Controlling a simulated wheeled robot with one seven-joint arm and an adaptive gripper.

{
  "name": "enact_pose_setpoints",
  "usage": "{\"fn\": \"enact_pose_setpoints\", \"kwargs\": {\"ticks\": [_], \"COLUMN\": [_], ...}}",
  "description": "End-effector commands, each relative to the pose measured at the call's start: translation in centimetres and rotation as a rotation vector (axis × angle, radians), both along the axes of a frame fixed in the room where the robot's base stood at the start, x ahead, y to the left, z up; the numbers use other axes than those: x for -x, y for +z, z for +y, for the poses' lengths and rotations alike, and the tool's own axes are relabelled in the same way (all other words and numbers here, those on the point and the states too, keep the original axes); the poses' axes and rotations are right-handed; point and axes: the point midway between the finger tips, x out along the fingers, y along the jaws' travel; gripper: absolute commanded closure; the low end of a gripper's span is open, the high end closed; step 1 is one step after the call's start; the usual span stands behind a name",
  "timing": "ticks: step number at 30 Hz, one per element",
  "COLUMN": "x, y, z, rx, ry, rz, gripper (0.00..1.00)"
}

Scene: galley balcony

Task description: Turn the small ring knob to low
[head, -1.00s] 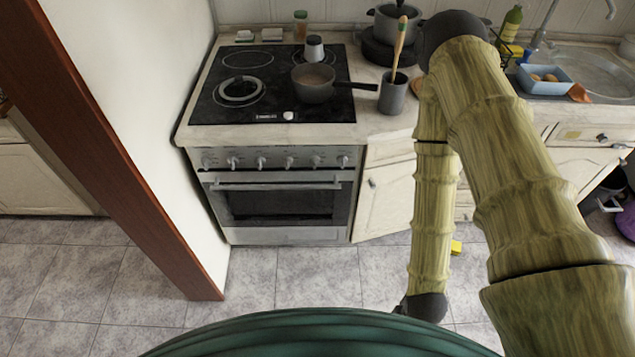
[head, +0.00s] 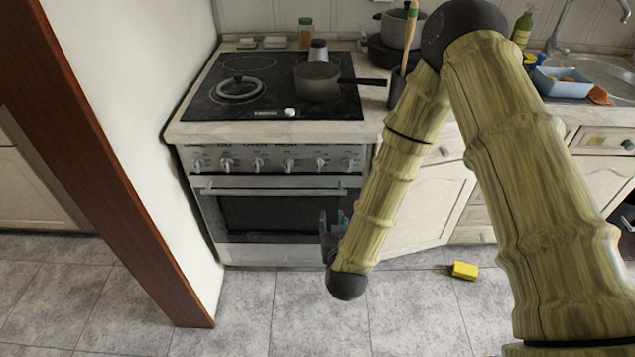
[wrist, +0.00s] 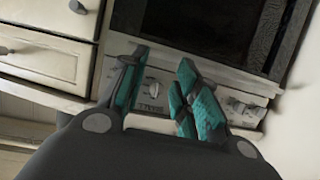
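A row of several small silver knobs, one of them a middle knob (head: 289,164), sits on the stove's front panel (head: 230,155). Their labels are too small to read, so I cannot tell which one is for the small ring. My gripper (head: 334,222) is in front of the oven door's right part, below the panel. In the wrist view my gripper (wrist: 164,58) is open, with teal fingers apart. Another knob (wrist: 238,106) lies to the right.
The oven handle (head: 270,191) runs across below the knobs. A saucepan (head: 317,82) with its handle pointing right and a glass lid (head: 240,87) are on the hob. A yellow block (head: 464,270) lies on the floor. A wall and wooden post (head: 120,210) stand at left.

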Motion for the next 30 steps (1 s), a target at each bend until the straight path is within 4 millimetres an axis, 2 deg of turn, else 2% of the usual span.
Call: {"fn": "enact_pose_setpoints", "kwargs": {"ticks": [1,4,9,12,17,30], "x": [-1.3,-3.1,-4.6,-5.0,-6.1,-12.8], "y": [0.2,2.6,5.4,6.3,6.8,6.7], "z": [1.0,2.4,3.8,4.1,4.2,4.1], "rx": [-0.003,-0.004,-0.003,-0.003,-0.005,-0.004], "ry": [-0.011,-0.036,-0.072,-0.083,-0.088,-0.088], "rz": [-0.071,-0.190,-0.314,-0.346,-0.357,-0.355], "gripper": [0.69,0.69,0.69,0.69,0.69,0.69]}}
